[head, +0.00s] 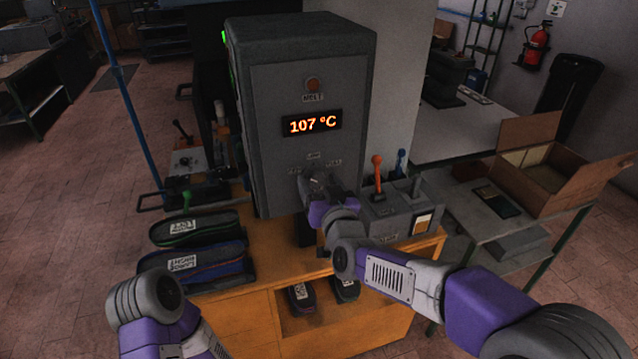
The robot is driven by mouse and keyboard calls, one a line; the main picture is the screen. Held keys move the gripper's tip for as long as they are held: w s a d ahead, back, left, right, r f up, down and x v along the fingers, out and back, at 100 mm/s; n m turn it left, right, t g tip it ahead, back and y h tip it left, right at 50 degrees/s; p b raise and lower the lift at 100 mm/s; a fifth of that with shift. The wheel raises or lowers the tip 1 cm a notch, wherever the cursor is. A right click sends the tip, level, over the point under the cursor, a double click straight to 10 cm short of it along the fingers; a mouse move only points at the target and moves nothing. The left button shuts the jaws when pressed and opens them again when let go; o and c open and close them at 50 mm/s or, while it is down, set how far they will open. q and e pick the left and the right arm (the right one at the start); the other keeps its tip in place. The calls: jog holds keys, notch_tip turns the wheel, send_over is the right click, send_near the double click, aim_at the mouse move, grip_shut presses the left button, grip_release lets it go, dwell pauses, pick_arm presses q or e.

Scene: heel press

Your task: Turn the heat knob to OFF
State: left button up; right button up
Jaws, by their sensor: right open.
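The heat knob (317,181) is a small grey dial low on the front of the grey heel press (280,90). Small lettering surrounds it, too small to read surely, and its pointer setting is unclear. The press display (312,123) reads 107 °C. My right gripper (314,190) is open at the knob, with its fingers close to it. I cannot tell whether they touch it, and the hand hides the knob's lower part. My left arm shows at the bottom left, but its gripper is out of view.
A round lamp (313,85) sits above the display. A grey control box (393,212) with an orange lever (377,172) stands right of the knob, close to my right arm. Labelled shoe-shaped pieces (195,229) lie on the left of the wooden bench (245,310).

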jog(key=v, duration=0.7)
dwell(0.3)
